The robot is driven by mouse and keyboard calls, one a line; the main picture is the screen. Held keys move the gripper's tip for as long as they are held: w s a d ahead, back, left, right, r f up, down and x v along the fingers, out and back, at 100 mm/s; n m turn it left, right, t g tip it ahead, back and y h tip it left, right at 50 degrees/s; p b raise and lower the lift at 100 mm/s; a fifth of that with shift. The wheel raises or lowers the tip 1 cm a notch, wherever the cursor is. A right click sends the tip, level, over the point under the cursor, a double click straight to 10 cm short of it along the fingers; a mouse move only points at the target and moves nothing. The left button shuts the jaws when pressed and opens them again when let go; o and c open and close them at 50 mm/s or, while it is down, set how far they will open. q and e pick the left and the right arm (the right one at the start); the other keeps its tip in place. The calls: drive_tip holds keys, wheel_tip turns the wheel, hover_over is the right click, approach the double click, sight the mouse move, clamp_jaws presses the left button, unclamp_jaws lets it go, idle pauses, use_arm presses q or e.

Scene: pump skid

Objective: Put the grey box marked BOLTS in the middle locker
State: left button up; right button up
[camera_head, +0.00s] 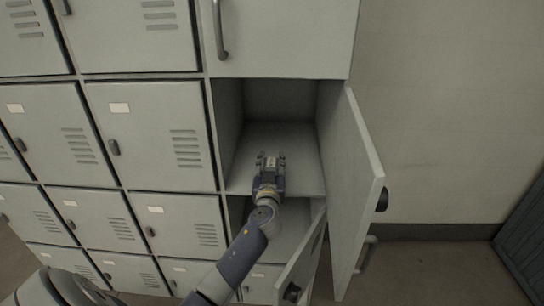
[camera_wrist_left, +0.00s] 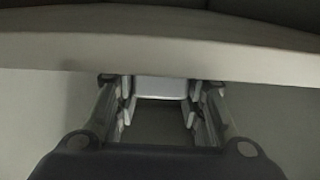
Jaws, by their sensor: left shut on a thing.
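The middle locker (camera_head: 295,140) is an open compartment in the right-hand column, with its door (camera_head: 355,190) swung out to the right. My left gripper (camera_head: 271,158) is at this locker's opening, over its floor. It is shut on a small light grey box, which shows between the fingers in the left wrist view (camera_wrist_left: 161,89). The gripper hides most of the box, and I cannot read its marking. In the head view the box is too small to make out clearly. I cannot tell whether it touches the locker floor. My right gripper is not in view.
A closed locker door (camera_head: 285,40) with a bar handle is above. The compartment below (camera_head: 285,238) is open too, its door (camera_head: 302,262) swung outward. Several closed lockers fill the left. A bare wall (camera_head: 450,110) and free floor (camera_head: 440,270) are on the right.

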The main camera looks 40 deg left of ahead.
sight(272, 159)
use_arm(q)
drive_tip(key=shift+w+a+r, duration=0.1)
drive_tip(key=shift+w+a, duration=0.15)
drive_tip(key=shift+w, duration=0.1)
drive_tip(key=x, duration=0.3)
drive_tip(key=shift+w+a, duration=0.15)
drive_tip(key=shift+w, duration=0.1)
drive_tip(key=shift+f, duration=0.4)
drive_tip(key=shift+s+r, duration=0.1)
drive_tip(key=shift+s, duration=0.05)
drive_tip(key=shift+b, duration=0.3)
drive_tip(key=o, duration=0.7)
drive_tip(key=shift+f, duration=0.25)
drive_tip(key=o, duration=0.4)
drive_tip(key=shift+o, duration=0.2)
drive_tip(key=shift+r, duration=0.1)
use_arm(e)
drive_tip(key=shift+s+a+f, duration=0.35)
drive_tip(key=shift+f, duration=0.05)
